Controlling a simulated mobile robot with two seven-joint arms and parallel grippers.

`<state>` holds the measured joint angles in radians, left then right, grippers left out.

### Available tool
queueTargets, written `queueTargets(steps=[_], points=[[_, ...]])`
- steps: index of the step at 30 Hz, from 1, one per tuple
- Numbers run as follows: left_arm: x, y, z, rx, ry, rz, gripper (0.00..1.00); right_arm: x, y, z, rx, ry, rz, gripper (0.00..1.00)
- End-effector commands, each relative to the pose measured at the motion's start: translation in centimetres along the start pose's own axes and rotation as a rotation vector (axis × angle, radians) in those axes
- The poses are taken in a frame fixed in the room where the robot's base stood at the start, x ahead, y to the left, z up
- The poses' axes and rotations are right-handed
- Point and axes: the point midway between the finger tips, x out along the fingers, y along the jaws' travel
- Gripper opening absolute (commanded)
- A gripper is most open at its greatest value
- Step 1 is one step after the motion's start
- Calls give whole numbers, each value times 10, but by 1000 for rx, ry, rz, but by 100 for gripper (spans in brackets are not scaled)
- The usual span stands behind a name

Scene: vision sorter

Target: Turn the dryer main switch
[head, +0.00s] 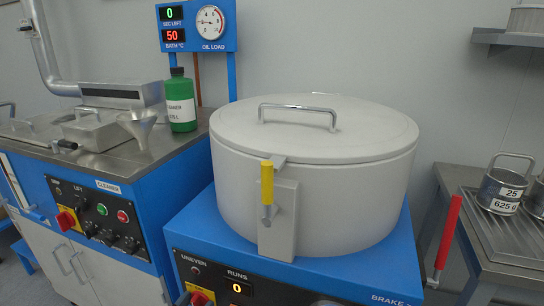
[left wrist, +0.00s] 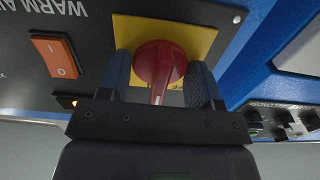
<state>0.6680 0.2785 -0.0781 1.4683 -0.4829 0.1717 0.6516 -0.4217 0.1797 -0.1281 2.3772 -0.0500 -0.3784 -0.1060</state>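In the left wrist view, a round red switch knob (left wrist: 160,64) with a narrow grip bar sits on a yellow plate (left wrist: 207,38) on a dark panel. My left gripper (left wrist: 162,82) is open around it, one dark finger on each side. Whether a finger touches the knob cannot be told. In the head view, the white lidded dryer drum (head: 350,205) stands on a blue base (head: 385,255). A red switch (head: 200,297) on a yellow plate is cut off by the bottom edge. I cannot make out either gripper in the head view.
An orange rocker switch (left wrist: 55,57) sits left of the knob, beside lettering starting "WARM". The cleaner (head: 120,160) at left has its own red switch (head: 67,219). The drum carries a yellow-handled latch (head: 267,183). A red-handled lever (head: 447,232) stands right.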

Motion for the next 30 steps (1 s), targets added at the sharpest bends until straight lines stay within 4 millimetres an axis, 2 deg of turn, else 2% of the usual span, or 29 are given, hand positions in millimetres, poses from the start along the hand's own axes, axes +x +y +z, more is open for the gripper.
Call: queueTargets(steps=[1, 5, 14, 30], points=[[0, 0, 0, 0, 0, 0, 66, 0, 0, 0, -1, 0, 0, 42], [0, 0, 0, -1, 0, 0, 85, 0, 0, 0, -3, 0, -1, 42], [-1, 0, 0, -2, -1, 0, 85, 0, 0, -2, -1, 5, 0, 42], [-34, 0, -2, -3, 1, -1, 85, -4, 5, -19, -2, 39, 11, 42]])
